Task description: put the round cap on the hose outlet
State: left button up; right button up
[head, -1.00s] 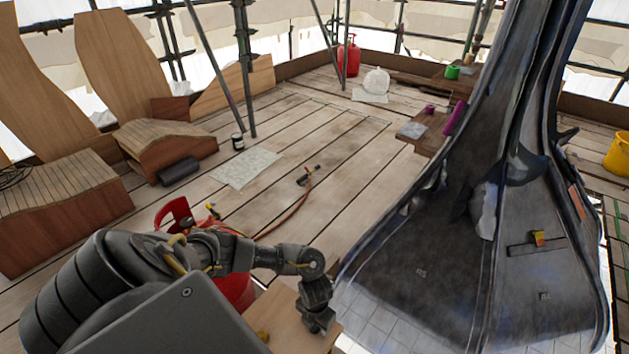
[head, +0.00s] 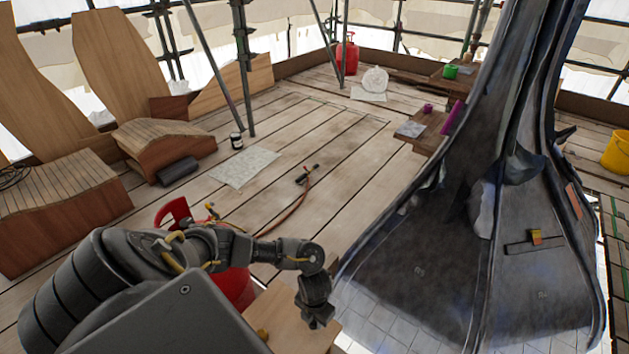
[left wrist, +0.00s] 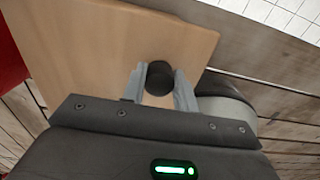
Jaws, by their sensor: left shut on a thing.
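My left gripper (head: 317,320) points down over a wooden board (head: 284,303) at the bottom middle of the head view. In the left wrist view its two grey fingers (left wrist: 159,86) are shut on a small black round cap (left wrist: 160,75), with the board behind it. In the head view the cap cannot be made out. The red gas cylinder (head: 235,286) stands behind my left arm, mostly hidden by it. A small brass-coloured fitting (head: 212,210) shows above it; I cannot tell if this is the hose outlet. My right gripper is not in view.
An orange hose (head: 298,208) runs over the planks to a torch (head: 307,174) lying there. The big dark metal spire (head: 420,270) rises right of my gripper. A small brass-coloured piece (head: 262,334) sits on the board. The middle floor is mostly clear.

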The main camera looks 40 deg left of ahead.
pick_arm(q)
jog(key=w+d+r+p, duration=0.1)
jog(key=d+r+p, duration=0.4)
jog(key=d+r, duration=0.5)
jog(key=shift+w+d+r+p, duration=0.25)
jog(key=shift+d+r+p, duration=0.15)
jog(key=shift+d, duration=1.55)
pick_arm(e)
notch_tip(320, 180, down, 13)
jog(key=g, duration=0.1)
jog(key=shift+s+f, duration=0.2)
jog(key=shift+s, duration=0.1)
